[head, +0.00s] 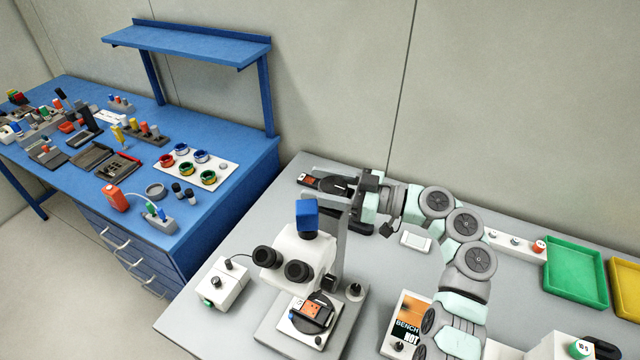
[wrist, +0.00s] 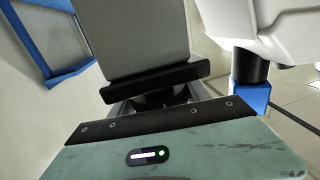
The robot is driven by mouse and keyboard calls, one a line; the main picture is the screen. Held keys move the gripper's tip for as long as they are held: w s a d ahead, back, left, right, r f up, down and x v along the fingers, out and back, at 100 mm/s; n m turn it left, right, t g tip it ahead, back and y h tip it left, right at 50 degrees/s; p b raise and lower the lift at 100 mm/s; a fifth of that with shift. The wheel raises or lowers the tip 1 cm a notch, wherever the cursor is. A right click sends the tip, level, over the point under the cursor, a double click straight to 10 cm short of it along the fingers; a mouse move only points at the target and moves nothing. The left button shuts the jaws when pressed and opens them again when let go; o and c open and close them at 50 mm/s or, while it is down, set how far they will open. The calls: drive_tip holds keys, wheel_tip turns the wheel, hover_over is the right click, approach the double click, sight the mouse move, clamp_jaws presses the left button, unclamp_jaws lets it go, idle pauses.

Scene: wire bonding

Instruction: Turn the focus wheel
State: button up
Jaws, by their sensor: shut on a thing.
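The white microscope (head: 305,255) stands at the front of the grey bench, with a blue camera (head: 307,215) on top and a grey column (head: 341,240) behind. My gripper (head: 358,198) is at the upper part of the column, reaching in from the right. In the wrist view, the column (wrist: 145,35) rises past the dark jaws, and a dark round part (wrist: 158,98), apparently the focus wheel, shows partly between them. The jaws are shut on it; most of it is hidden. The head view does not show the wheel clearly. The microscope body also shows in the wrist view (wrist: 265,25).
A white control box (head: 222,285) is left of the microscope. An orange and black panel (head: 408,322), a green tray (head: 575,272) and a yellow tray (head: 626,285) lie further right. A blue bench (head: 235,185) is at left.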

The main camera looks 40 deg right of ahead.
drive_tip(key=m+t+h, duration=0.1)
drive_tip(key=h, duration=0.1)
drive_tip(key=m+t+h, duration=0.1)
drive_tip(key=m+h, duration=0.1)
drive_tip(key=shift+w+d+h, duration=0.15)
drive_tip(key=shift+d+h, duration=0.05)
drive_tip(key=shift+h, duration=0.1)
drive_tip(key=m+h, duration=0.2)
drive_tip(key=h, duration=0.1)
drive_tip(key=m+h, duration=0.1)
drive_tip(key=h, duration=0.1)
drive_tip(key=shift+d+r+t, duration=0.1)
drive_tip(key=shift+d+t, duration=0.25)
drive_tip(key=shift+t, duration=0.05)
drive_tip(key=m+h, duration=0.2)
drive_tip(key=shift+d+h+p, duration=0.25)
drive_tip(key=shift+h+p, duration=0.05)
drive_tip(key=shift+p, duration=0.1)
drive_tip(key=shift+d+m+h+p, duration=0.15)
drive_tip(key=shift+m+h+p, duration=0.15)
drive_tip(key=shift+m+h, duration=0.3)
drive_tip(key=shift+d+g+h, duration=0.1)
drive_tip(key=shift+g+h, duration=0.2)
drive_tip(key=o, duration=1.4)
drive_tip(key=shift+b+v, duration=0.75)
drive_tip(key=shift+v, duration=4.65)
